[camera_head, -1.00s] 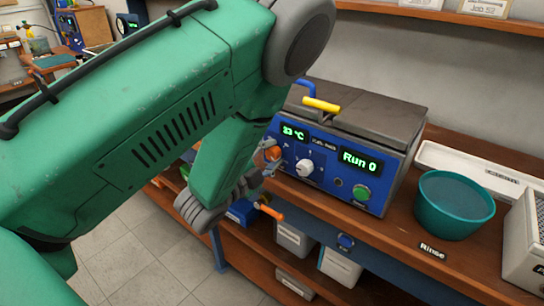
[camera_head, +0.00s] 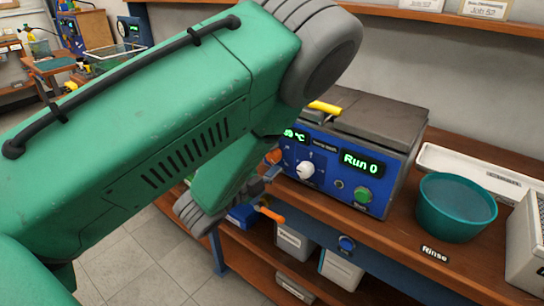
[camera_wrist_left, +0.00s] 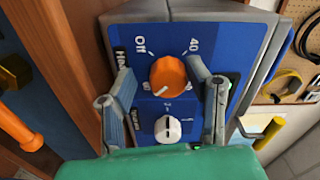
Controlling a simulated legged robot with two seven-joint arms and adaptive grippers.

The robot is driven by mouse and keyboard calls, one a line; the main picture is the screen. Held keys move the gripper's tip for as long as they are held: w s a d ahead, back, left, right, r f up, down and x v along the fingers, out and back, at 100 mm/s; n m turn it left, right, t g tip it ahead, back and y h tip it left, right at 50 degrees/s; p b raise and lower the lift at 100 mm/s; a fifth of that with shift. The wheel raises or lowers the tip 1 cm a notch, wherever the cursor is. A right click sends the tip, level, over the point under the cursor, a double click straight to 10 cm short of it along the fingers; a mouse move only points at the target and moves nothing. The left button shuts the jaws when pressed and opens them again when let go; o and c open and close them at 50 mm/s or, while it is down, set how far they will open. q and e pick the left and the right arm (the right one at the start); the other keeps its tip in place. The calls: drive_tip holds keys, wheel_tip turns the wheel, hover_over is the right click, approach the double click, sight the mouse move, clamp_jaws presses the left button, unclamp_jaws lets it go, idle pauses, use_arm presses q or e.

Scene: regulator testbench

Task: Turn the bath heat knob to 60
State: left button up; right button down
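The bath unit (camera_head: 377,196) is a blue box with a grey lid on the bench. Its orange heat knob (camera_wrist_left: 169,76) sits between the fingers of my left gripper (camera_wrist_left: 158,72) in the wrist view. The fingers stand apart on either side, with a visible gap on the left; contact on the right is unclear. The knob's pale mark points down-left, by a partly hidden number. "Off" is at upper left and "40" at upper right. In the head view my left gripper (camera_head: 268,176) is at the panel's left edge, and the orange knob (camera_head: 273,156) is partly hidden. My right gripper is out of view.
A white knob (camera_head: 306,170) and a green button (camera_head: 363,195) are on the same panel. A yellow-ended handle (camera_head: 325,107) lies by the lid. A teal bowl (camera_head: 456,207) stands at right. An orange handle (camera_head: 271,215) sticks out below the bench edge.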

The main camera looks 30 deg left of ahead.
use_arm(q)
drive_tip(key=shift+r, duration=0.2)
drive_tip(key=shift+w, duration=0.1)
